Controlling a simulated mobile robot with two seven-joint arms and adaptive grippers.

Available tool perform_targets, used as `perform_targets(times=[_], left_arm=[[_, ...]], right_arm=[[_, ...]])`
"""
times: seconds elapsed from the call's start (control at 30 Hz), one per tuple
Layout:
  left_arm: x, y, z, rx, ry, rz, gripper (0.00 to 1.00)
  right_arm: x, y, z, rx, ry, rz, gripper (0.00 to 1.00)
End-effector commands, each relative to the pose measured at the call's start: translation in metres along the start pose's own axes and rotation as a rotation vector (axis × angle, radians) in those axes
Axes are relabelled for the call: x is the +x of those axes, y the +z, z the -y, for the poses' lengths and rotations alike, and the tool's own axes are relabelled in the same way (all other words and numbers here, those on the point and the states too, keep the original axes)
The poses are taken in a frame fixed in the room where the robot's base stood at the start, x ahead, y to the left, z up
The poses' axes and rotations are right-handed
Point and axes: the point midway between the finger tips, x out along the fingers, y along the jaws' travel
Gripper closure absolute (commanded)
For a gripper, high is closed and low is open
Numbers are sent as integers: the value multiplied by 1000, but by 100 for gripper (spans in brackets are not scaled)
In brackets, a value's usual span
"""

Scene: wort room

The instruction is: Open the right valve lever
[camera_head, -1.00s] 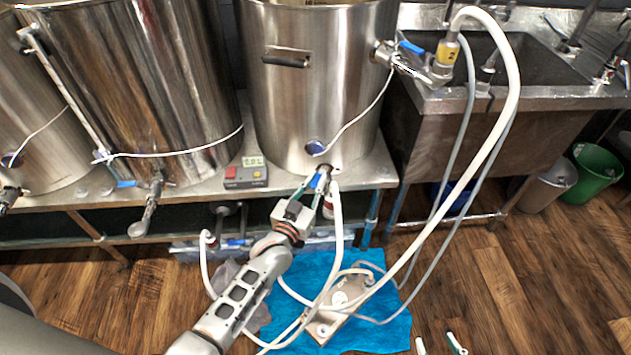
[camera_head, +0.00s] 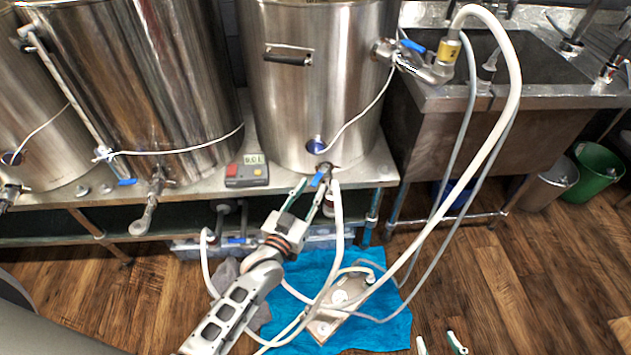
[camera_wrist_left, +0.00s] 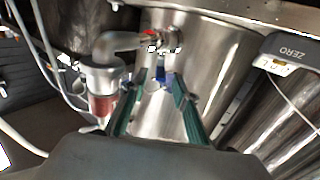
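The right kettle (camera_head: 320,90) stands on the steel bench, with a valve low on its front. The valve's blue lever (camera_head: 318,179) hangs down at an angle. My left gripper (camera_head: 314,186) is open in front of it, its two green fingers spread around the lever's place. In the left wrist view the blue lever (camera_wrist_left: 165,77) shows between and just beyond the open left fingertips (camera_wrist_left: 153,92). I cannot tell whether a finger touches it. My right gripper (camera_head: 438,340) is open and empty at the bottom edge, over the floor.
A white hose (camera_head: 338,220) hangs close to the right of my left gripper. A pump (camera_head: 340,305) lies on a blue cloth (camera_head: 390,335). A small meter (camera_head: 247,170) sits on the bench (camera_head: 215,186) left of the valve. A sink (camera_head: 500,97) stands at the right.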

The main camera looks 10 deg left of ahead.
Motion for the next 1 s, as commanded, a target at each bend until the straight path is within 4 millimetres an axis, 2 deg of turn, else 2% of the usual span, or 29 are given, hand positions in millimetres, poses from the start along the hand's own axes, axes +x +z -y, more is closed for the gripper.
perform_targets(times=[0.1,0.3,0.5,0.77,0.8,0.93,1.0], left_arm=[[-26,1,0,0,1,1,71],[-59,0,-1,-1,1,0,71],[-73,-1,-1,-1,1,-2,71],[-75,-1,-1,-1,1,-2,71],[-75,-1,-1,-1,1,-2,71],[-78,2,0,6,2,12,71],[-84,5,0,18,5,36,71]], right_arm=[[0,0,0,0,0,1,60],[0,0,0,1,0,1,60],[0,1,0,1,0,1,60],[0,1,0,1,0,2,60],[0,1,0,1,0,2,63],[6,-6,3,5,-12,-6,96],[18,-15,9,11,-37,-14,100]])
